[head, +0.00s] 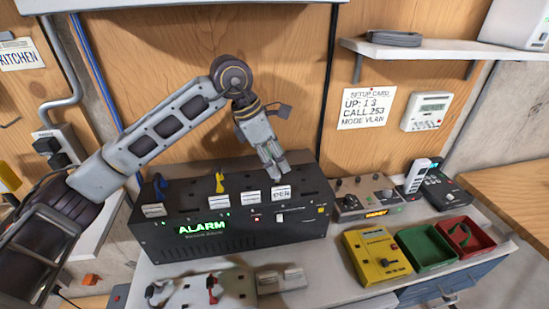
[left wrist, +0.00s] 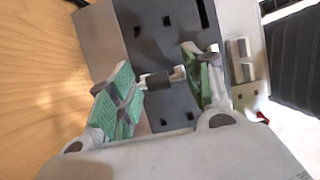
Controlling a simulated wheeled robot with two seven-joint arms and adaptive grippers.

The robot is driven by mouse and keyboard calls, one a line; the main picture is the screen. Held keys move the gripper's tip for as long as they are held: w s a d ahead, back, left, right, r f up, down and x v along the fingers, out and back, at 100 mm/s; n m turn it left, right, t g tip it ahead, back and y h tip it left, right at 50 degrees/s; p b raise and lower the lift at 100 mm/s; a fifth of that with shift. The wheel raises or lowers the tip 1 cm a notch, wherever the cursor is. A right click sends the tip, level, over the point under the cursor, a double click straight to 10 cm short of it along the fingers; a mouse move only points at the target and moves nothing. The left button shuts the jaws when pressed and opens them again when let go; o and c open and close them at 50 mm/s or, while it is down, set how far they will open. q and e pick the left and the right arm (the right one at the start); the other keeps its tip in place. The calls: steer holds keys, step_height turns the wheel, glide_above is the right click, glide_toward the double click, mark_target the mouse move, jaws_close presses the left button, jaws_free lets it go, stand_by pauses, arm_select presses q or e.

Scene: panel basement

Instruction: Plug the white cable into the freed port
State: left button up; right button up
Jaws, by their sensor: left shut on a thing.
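The black box (head: 240,240) with a green ALARM display stands on the bench in the head view, with dark port slots and white label cards on its top. A blue plug (head: 160,187) and a yellow plug (head: 219,182) stand in its top. My left gripper (head: 277,172) points down at the back right of the box top, close above the labels. In the left wrist view its green-padded fingers (left wrist: 160,82) are closed around a small grey-white plug-like piece (left wrist: 163,77), over the dark top with square ports. I cannot tell if it touches a port. No cable shows clearly. My right gripper is out of view.
Right of the black box are a grey control box (head: 367,198), a yellow box (head: 376,256), a green tray (head: 428,250) and a red tray (head: 466,238). A grey plate with levers (head: 205,292) lies in front. A wooden wall rises behind, with a shelf (head: 440,52) at upper right.

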arm_select(q)
steer(key=shift+f+b, duration=0.15)
steer(key=shift+b, duration=0.2)
stand_by(0.8)
steer(key=shift+f+b, duration=0.3)
steer(key=shift+b, duration=0.1)
stand_by(0.9)
steer(key=shift+f+b, duration=0.6)
steer(key=shift+b, duration=0.45)
stand_by(3.1)
steer(key=o, duration=1)
steer(key=shift+c, duration=0.2)
steer(key=shift+o, duration=0.4)
steer(key=o, duration=0.3)
